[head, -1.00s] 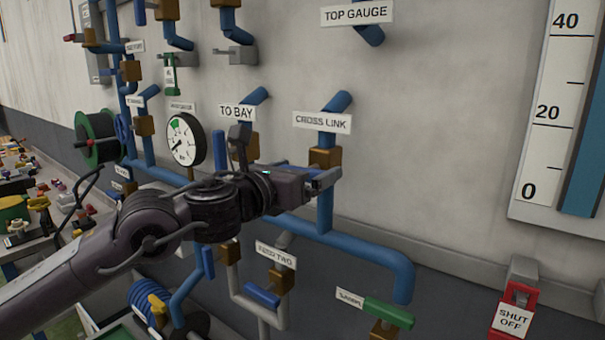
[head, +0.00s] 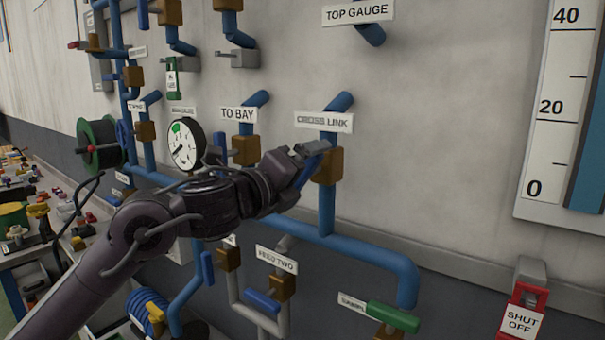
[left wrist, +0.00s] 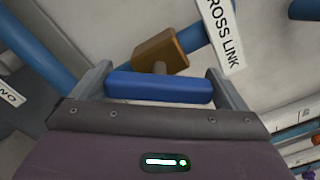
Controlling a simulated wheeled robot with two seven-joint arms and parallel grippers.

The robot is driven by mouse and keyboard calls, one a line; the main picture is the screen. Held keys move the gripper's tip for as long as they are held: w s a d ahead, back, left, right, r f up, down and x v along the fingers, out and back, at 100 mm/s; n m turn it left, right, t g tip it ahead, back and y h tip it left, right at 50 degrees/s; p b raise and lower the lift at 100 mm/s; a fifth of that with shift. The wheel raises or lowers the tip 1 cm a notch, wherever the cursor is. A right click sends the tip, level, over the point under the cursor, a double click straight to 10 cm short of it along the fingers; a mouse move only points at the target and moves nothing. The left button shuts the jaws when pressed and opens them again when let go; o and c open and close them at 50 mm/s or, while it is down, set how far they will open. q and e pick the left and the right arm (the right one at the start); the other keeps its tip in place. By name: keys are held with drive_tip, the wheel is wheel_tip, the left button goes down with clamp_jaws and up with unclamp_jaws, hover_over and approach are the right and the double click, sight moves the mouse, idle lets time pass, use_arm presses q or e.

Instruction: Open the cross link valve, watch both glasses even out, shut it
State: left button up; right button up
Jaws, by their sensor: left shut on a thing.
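The cross link valve has a brass body (head: 327,166) on a blue pipe, below the CROSS LINK label (head: 323,122). Its blue lever (head: 312,166) slants up to the right in the head view, beside the body. My left gripper (head: 308,158) is shut on this lever. In the left wrist view the blue lever (left wrist: 160,88) lies between both fingers, with the brass body (left wrist: 160,52) just behind it. One glass (head: 588,150) shows in part at the right edge, blue beside a 0 to 40 scale; its level is cut off. My right gripper is out of view.
The TO BAY valve (head: 244,150) stands close to the left of my wrist, with a round gauge (head: 186,144) beyond. A green lever (head: 392,316) and a red SHUT OFF tag (head: 523,312) are lower right. The wall right of the cross link is clear.

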use_arm(q)
drive_tip(key=n, duration=0.4)
drive_tip(key=shift+a+n, duration=0.1)
drive_tip(key=shift+n, duration=0.3)
idle(0.4)
drive_tip(key=o, duration=0.6)
drive_tip(key=shift+f, duration=0.1)
drive_tip(key=b+v, duration=0.2)
drive_tip(key=v, duration=0.5)
drive_tip(key=shift+s+a, duration=0.25)
